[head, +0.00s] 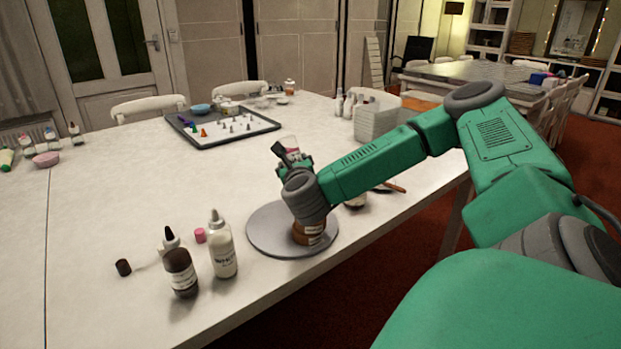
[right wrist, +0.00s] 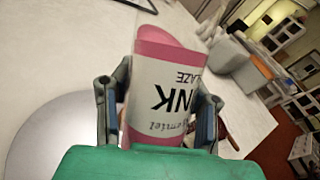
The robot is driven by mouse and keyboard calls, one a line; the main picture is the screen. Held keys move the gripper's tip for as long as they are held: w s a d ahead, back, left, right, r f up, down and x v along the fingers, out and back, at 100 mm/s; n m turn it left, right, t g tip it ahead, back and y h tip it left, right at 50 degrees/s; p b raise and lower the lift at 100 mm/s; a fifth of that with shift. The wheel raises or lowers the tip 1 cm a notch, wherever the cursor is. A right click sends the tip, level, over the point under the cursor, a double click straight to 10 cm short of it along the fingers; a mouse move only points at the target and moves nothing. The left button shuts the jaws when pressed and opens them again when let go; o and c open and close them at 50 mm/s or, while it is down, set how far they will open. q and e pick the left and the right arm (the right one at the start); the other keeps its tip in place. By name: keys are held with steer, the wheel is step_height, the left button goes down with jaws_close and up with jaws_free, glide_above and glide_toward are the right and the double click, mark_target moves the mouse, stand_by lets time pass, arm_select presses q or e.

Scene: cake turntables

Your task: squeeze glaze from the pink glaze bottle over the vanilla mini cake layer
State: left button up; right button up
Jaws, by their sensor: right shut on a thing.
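My right gripper (head: 284,158) is above the far side of the grey turntable (head: 262,238). It is shut on the pink glaze bottle (head: 290,145), which is mostly hidden behind the hand. In the right wrist view, the bottle (right wrist: 160,75) sits between the two fingers of the gripper (right wrist: 160,105), its label lettering upside down. A small brown piece with pale labels (head: 308,233), perhaps the vanilla mini cake layer, stands on the turntable, partly covered by my wrist. I see no glaze on it. My left gripper is not in view.
A dark brown bottle (head: 181,273) and a white bottle (head: 222,252) stand left of the turntable, near loose brown (head: 123,267) and pink (head: 200,235) caps. A tray with piping tips (head: 262,128) lies further back. The table's left middle is clear.

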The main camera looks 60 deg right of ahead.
mark_target(293, 137)
steer(key=shift+r, duration=0.1)
step_height(293, 137, up, 7)
steer(key=p, duration=0.5)
